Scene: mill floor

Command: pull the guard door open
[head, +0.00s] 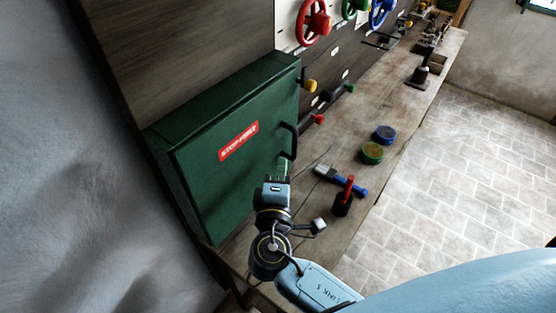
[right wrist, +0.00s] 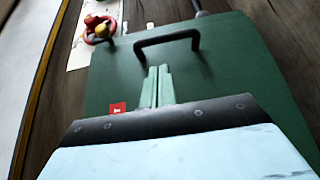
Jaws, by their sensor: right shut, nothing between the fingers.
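The guard door (head: 225,165) is a dark green panel on a green box with a red label (head: 239,140). It looks closed. Its black bar handle (head: 293,141) is near the right edge. My right gripper (head: 283,168) is in front of the door, just below the handle in the head view. In the right wrist view the green fingers (right wrist: 157,85) are together and empty, pointing at the handle (right wrist: 166,39), with their tips close to it but not around it. The door (right wrist: 225,75) fills much of that view. My left gripper is not in view.
The wooden bench (head: 400,110) runs right of the box. On it are a blue disc (head: 385,133), a green disc (head: 372,153), a blue-handled brush (head: 340,180) and a red-handled tool in a dark holder (head: 343,198). Red (head: 314,24), green and blue wheels are on the wall panel.

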